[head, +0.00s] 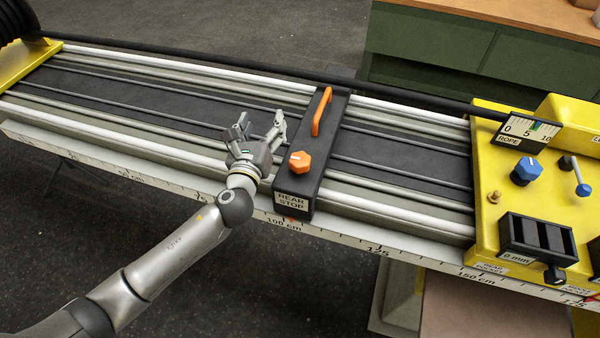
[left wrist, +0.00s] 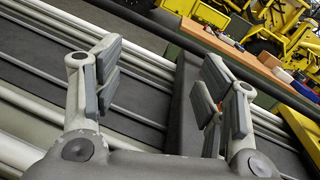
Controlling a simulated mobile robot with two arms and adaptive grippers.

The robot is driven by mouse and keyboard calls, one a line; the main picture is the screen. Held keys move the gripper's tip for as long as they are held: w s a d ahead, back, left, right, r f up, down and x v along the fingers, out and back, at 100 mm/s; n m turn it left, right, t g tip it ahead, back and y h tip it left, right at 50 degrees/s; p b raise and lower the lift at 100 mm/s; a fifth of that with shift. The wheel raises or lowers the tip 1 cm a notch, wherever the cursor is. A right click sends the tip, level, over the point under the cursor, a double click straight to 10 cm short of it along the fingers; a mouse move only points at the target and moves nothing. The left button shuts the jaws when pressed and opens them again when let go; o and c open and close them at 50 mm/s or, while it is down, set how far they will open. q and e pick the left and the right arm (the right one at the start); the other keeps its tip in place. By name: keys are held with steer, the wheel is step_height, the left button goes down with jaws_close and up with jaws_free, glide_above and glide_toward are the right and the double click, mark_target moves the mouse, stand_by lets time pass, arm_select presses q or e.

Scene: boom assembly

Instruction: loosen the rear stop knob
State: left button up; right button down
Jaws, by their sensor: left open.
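The rear stop (head: 310,160) is a black block across the rails, with a "REAR STOP" label on its near end and an orange handle (head: 321,111) on top. Its orange knob (head: 300,161) sits on the top near the front, with a white mark on it. My left gripper (head: 260,122) is just left of the block, open and empty, with its fingers pointing away over the track. In the left wrist view the open fingers (left wrist: 155,80) show, and the block (left wrist: 185,110) is behind the right finger. The knob is not clearly visible there. My right gripper is not in view.
A long black bar (head: 230,72) runs along the far side of the track. At right is a yellow panel (head: 487,220) with a blue knob (head: 525,171), a small lever and black slots. A printed scale (head: 350,243) lines the near edge. The track (head: 130,99) left of the gripper is clear.

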arm_select(q)
steer(key=s+a+f+m+g+h+b, duration=0.1)
steer(key=s+f+m+g+h+b, duration=0.1)
steer(key=s+m+h+b, duration=0.4)
arm_select(e)
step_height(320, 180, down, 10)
steer(key=b, duration=0.3)
arm_select(q)
steer(key=m+g+h+p, duration=0.1)
steer(key=m+g+h, duration=0.5)
steer(key=h, duration=0.1)
glide_toward(290, 165)
steer(key=x, duration=0.3)
steer(key=p+x, duration=0.3)
steer(key=x, duration=0.5)
steer(key=shift+d+r+p, duration=0.1)
steer(key=shift+r+p, duration=0.1)
steer(key=shift+p, duration=0.15)
steer(key=shift+w+d+f+y, duration=0.15)
steer(key=shift+w+d+y, duration=0.2)
steer(key=shift+d, duration=0.25)
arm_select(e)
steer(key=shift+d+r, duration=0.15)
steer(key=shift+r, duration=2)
arm_select(q)
steer(key=shift+c, duration=0.5)
